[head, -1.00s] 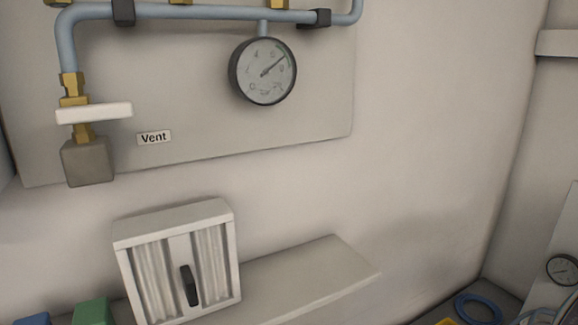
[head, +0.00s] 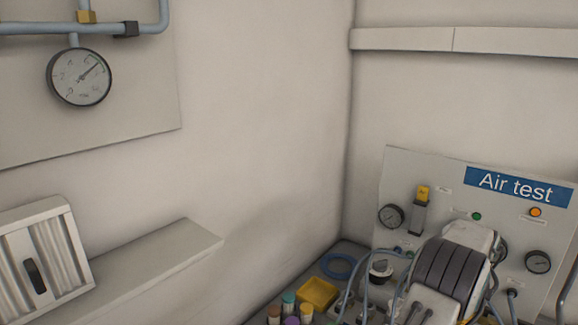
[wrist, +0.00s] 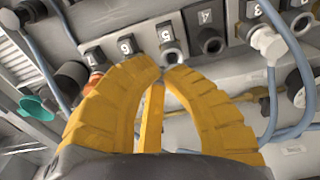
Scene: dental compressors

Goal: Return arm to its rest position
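My gripper (wrist: 164,70) shows in the wrist view as two yellow ribbed fingers that curve in, with their tips together. Nothing is seen held at the tips. A narrow yellow strip shows between the fingers; I cannot tell what it is. Past the tips is a pale block with a row of numbered ports (wrist: 210,42), some with hoses. I cannot make out the gripper in the head view, and the arm's whole pose is not shown.
In the head view, an "Air test" panel (head: 400,167) stands at the right. A pressure gauge (head: 80,77) and a white louvred box (head: 66,240) are at left.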

